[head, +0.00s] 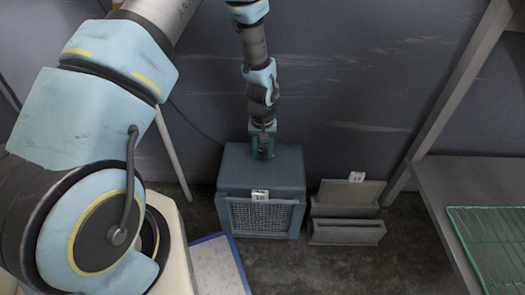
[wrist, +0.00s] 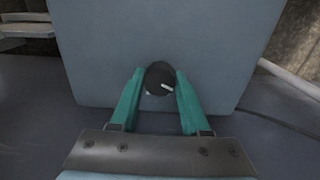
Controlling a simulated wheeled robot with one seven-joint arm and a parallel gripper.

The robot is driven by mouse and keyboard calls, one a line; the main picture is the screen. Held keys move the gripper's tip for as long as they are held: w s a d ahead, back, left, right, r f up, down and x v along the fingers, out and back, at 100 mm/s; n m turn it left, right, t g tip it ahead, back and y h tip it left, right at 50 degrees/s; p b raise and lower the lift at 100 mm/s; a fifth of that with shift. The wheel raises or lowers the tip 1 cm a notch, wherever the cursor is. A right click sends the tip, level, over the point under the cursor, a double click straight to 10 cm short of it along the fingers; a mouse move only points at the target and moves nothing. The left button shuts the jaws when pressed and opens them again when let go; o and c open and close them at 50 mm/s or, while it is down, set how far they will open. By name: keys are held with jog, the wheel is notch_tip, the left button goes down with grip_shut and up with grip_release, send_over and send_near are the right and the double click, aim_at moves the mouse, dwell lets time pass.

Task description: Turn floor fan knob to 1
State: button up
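The floor fan (head: 265,176) is a blue-grey box with a mesh grille on its front, standing on the floor against the wall. Its flat top fills much of the wrist view (wrist: 215,50). A dark round knob (wrist: 159,77) with a small pale pointer mark sits on that top. My gripper (head: 263,155) is at the back part of the fan's top in the head view. In the wrist view, its two green fingers (wrist: 158,85) are on either side of the knob, spread apart. Whether they touch the knob is hard to tell. The knob is hidden in the head view.
A tag (head: 260,196) is on the fan's front. A grey open box (head: 346,232) with another tag stands right of the fan. A shelf with a green wire rack (head: 490,240) is at far right. A blue-edged white panel (head: 215,265) lies in front left.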

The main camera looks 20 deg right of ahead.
grip_shut()
jog(key=shift+m+p, duration=0.3)
jog(key=m+p, duration=0.2)
jog(key=m, duration=0.1)
jog(key=shift+r+m, duration=0.1)
jog(key=shift+m, duration=0.2)
jog(key=shift+m+p, duration=1)
jog(key=shift+m, duration=1.3)
jog(key=o, duration=0.5)
grip_release()
